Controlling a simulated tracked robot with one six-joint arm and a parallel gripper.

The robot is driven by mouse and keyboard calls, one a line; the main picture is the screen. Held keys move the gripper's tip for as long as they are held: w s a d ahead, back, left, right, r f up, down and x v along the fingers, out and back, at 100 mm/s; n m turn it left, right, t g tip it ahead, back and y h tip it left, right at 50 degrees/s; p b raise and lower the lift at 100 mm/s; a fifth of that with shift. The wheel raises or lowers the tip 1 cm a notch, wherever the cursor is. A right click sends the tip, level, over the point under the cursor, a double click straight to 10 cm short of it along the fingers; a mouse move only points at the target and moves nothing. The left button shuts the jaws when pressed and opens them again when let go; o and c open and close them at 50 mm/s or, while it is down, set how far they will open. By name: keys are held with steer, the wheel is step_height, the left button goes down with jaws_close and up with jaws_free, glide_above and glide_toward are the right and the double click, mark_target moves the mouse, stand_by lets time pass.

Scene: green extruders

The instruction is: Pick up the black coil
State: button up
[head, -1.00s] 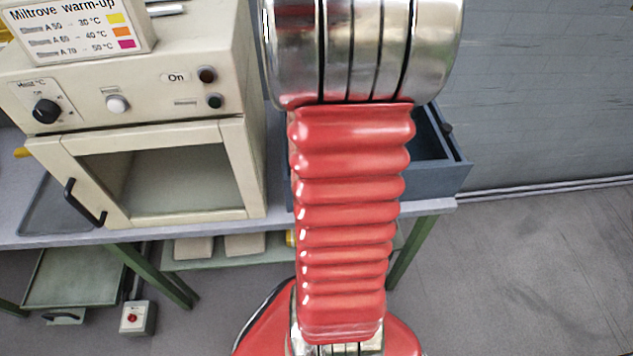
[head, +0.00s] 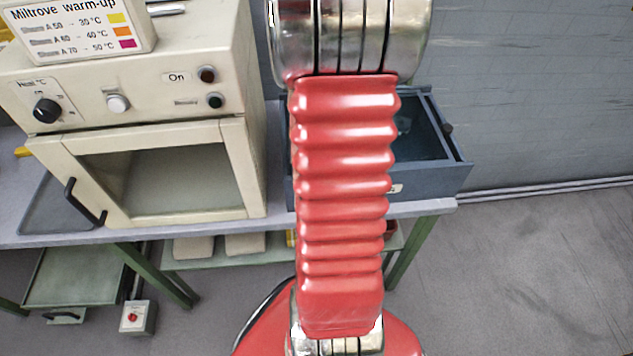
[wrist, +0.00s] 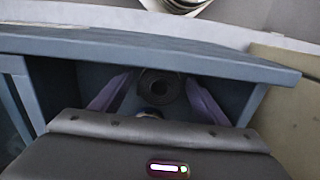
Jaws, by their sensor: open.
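A black coil (wrist: 160,86), ring-shaped with a dark hole, shows in the wrist view inside a blue-grey drawer (wrist: 190,57). My gripper (wrist: 158,79) is open, with one purple finger to the left of the coil and one to the right. The fingers reach into the drawer, and I cannot tell whether either touches the coil. A small pale and blue detail shows just below the coil, partly hidden by the dark gripper body. In the head view the open drawer (head: 437,180) stands behind my red arm; the coil and gripper are hidden there.
A cream warm-up oven (head: 150,130) with its door shut stands left of the drawer on a grey bench (head: 130,233). The drawer walls are close around the fingers. A beige surface (wrist: 290,92) lies right of the drawer in the wrist view. Open floor (head: 530,270) lies to the right.

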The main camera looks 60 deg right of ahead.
steer(key=shift+c, duration=0.4)
steer(key=c, duration=1.1)
steer(key=shift+r, duration=0.1)
step_height(320, 180, up, 10)
steer(key=shift+f, duration=0.1)
stand_by(0.7)
